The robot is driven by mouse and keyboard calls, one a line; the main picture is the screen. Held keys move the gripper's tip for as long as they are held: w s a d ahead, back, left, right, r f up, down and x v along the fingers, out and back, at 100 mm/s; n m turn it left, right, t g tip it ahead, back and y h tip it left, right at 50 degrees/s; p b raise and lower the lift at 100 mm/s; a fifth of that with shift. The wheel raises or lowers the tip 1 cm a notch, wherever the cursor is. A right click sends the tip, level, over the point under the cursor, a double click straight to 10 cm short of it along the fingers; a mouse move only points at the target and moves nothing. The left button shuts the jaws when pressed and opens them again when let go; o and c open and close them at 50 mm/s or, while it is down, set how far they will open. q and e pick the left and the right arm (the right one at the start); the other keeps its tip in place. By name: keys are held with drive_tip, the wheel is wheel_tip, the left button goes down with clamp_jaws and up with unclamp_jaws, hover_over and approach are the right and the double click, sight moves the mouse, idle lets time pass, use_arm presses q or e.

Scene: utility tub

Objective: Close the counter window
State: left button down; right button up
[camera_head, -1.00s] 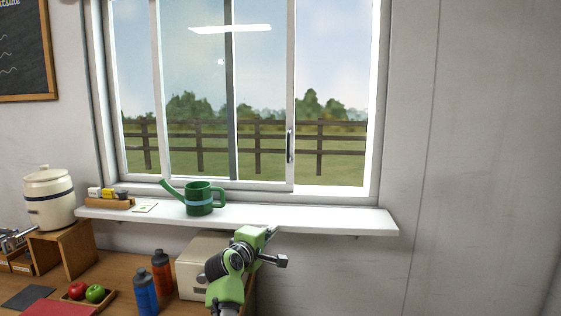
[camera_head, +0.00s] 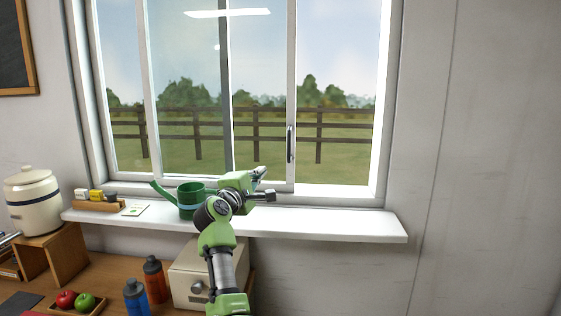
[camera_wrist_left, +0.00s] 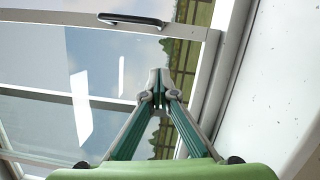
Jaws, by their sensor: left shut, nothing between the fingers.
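The counter window (camera_head: 292,60) is a white-framed sliding window. Its sliding pane stands to the left, leaving an open gap at the right side of the frame. A dark upright handle (camera_head: 290,144) is on the pane's right edge; it also shows at the top of the left wrist view (camera_wrist_left: 135,20). My left gripper (camera_head: 261,172) is shut and empty. It is in front of the pane's lower part, below and left of the handle. In the left wrist view its fingertips (camera_wrist_left: 158,78) point toward the pane's frame, apart from the handle. My right gripper is not in view.
A white sill (camera_head: 330,223) runs below the window. A green watering can (camera_head: 190,197) stands on it, partly behind my left arm. A small tray (camera_head: 98,205) is further left. Bottles, a cream box (camera_head: 190,272) and fruit are on the wooden counter. The sill's right part is clear.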

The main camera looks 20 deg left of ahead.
use_arm(q)
drive_tip(key=w+d+p, duration=0.2)
drive_tip(key=w+p, duration=0.2)
drive_tip(key=w, duration=0.4)
drive_tip(key=shift+w+d+r, duration=0.15)
drive_tip(key=shift+d+r, duration=0.2)
drive_tip(key=shift+d, duration=0.05)
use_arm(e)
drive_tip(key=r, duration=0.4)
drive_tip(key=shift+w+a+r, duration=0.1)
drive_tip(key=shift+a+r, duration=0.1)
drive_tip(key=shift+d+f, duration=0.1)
